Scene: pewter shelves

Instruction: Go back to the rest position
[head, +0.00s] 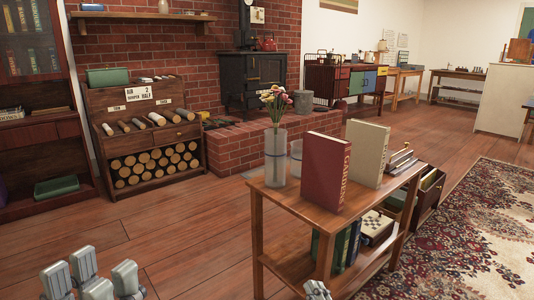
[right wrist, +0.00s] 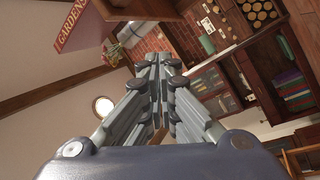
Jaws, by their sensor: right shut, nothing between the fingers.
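My left gripper (head: 90,277) is at the bottom left corner of the head view, low over the wooden floor. Its fingers stand apart with nothing seen between them. Only the tip of my right gripper (head: 318,290) shows at the bottom edge of the head view, in front of the small wooden shelf table (head: 262,205). In the right wrist view my right gripper (right wrist: 160,62) has its fingertips together and holds nothing. Nothing is seen touching either gripper.
On the table stand a red book (head: 326,172), a cream book (head: 368,152) and a glass vase (head: 275,158) with flowers. A log rack (head: 140,110) and brick hearth (head: 235,145) stand behind. The floor (head: 185,235) between left gripper and table is clear.

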